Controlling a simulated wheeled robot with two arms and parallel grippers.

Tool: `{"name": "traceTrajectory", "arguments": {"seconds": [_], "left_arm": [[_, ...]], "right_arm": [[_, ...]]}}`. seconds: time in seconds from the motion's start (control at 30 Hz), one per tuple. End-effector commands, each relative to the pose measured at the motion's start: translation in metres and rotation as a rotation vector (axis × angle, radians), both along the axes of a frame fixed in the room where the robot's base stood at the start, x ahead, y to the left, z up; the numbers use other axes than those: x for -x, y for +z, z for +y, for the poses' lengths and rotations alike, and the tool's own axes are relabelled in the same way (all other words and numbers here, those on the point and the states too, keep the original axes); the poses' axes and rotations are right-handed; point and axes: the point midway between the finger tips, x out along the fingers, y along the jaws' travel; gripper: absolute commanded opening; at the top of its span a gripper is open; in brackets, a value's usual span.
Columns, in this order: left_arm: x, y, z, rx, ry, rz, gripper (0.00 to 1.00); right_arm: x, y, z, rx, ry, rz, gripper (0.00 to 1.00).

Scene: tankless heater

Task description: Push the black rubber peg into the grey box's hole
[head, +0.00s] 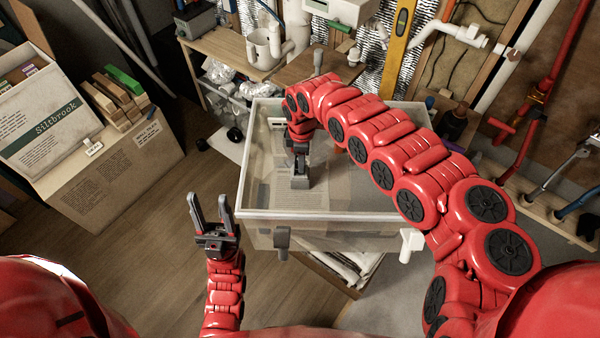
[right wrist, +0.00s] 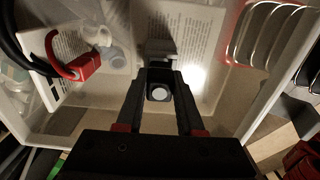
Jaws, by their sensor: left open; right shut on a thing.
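In the head view my right gripper (head: 300,168) points down inside the clear bin. A small grey block (head: 300,183), which looks like the grey box, is just below it. In the right wrist view the same grey block (right wrist: 159,48) is at the far end of my right gripper's fingers (right wrist: 159,72). Between those fingers is a dark piece with a pale round face (right wrist: 159,94), apparently the black rubber peg. The hole is hidden, and I cannot tell whether the peg is in it. My left gripper (head: 211,210) is open and empty, left of the bin.
The clear bin (head: 243,195) has a pale rim and printed sheets inside. A red-and-black item (right wrist: 75,68) and silver bars (right wrist: 268,35) show in the wrist view. Cardboard boxes (head: 120,165) stand at the left; pipes (head: 520,130) line the right. Floor at the lower left is clear.

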Motion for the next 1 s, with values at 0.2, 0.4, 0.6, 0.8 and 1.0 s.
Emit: {"name": "traceTrajectory", "arguments": {"seconds": [0.2, 0.4, 0.6, 0.8, 1.0], "left_arm": [[0.0, -0.003, 0.0, 0.0, 0.0, 0.0, 0.5], [0.0, -0.004, 0.0, 0.0, 0.0, 0.0, 0.5], [0.0, -0.006, 0.0, 0.0, 0.0, 0.0, 0.5], [0.0, -0.008, 0.0, 0.0, 0.0, 0.0, 0.5], [0.0, -0.01, 0.0, 0.0, 0.0, 0.0, 0.5]], "right_arm": [[0.0, -0.003, 0.0, 0.0, 0.0, 0.0, 0.0], [0.0, -0.006, 0.0, 0.0, 0.0, 0.0, 0.0], [0.0, -0.008, 0.0, 0.0, 0.0, 0.0, 0.0], [0.0, -0.01, 0.0, 0.0, 0.0, 0.0, 0.0], [0.0, -0.013, 0.0, 0.0, 0.0, 0.0, 0.0]]}}
